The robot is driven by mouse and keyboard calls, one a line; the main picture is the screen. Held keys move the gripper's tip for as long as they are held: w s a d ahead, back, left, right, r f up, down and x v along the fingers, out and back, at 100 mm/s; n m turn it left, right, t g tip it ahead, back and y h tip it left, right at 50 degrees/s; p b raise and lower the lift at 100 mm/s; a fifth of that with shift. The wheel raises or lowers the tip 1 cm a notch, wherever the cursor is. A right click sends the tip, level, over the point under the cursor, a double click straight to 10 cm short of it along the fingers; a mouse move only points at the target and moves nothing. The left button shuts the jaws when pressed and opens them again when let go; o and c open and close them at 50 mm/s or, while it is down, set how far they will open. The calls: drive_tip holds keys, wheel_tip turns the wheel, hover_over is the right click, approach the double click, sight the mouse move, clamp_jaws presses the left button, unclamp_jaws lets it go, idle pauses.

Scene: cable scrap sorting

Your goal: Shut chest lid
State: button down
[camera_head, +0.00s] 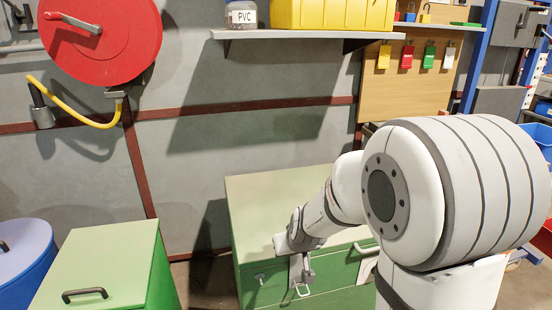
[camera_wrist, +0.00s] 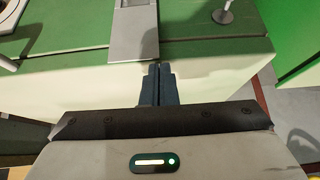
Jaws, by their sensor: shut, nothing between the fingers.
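The green chest (camera_head: 290,205) stands against the wall in the head view. Its pale green lid top lies level and looks down on the body, though my arm hides part of the edge. A grey hasp plate (camera_head: 301,268) hangs at the front, and a white handle (camera_head: 365,248) is to its right. In the wrist view, the hasp plate (camera_wrist: 133,35) lies just beyond my gripper (camera_wrist: 158,68). My gripper is shut and empty, over the pale chest surface near its front edge. Whether it touches cannot be told.
A green bin with a black-handled lid (camera_head: 100,270) and a blue drum (camera_head: 22,262) stand left of the chest. A shelf (camera_head: 300,34) with a yellow box (camera_head: 335,14) is above. A red reel (camera_head: 100,40) hangs on the wall. Floor shows between bin and chest.

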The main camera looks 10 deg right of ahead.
drive_tip(key=shift+s+f+b, duration=0.3)
drive_tip(key=shift+f+b, duration=0.25)
drive_tip(key=shift+f, duration=0.35)
drive_tip(key=shift+s+f, duration=0.15)
drive_tip(key=w+a+p+v, duration=0.1)
drive_tip(key=p+v, duration=0.6)
drive_tip(key=v, duration=0.6)
drive_tip(key=shift+s+d+r, duration=0.2)
drive_tip(key=shift+d+r, duration=0.3)
drive_tip(key=shift+r, duration=0.2)
drive_tip(key=s+d+r+g+p, duration=0.1)
drive_tip(key=s+r+p, duration=0.4)
drive_tip(key=r+p, duration=0.3)
drive_tip(key=s+r+m+g+p, duration=0.1)
drive_tip(key=s+r+p, duration=0.4)
drive_tip(key=r+p, duration=0.4)
drive_tip(key=s+d+r+g+p, duration=0.1)
drive_tip(key=s+r+p, duration=0.4)
drive_tip(key=r+p, duration=0.4)
wheel_tip(320, 180, up, 4)
drive_tip(key=shift+d+f+g+h, duration=0.15)
drive_tip(key=shift+d+g+h, duration=0.2)
drive_tip(key=shift+g+h, duration=0.05)
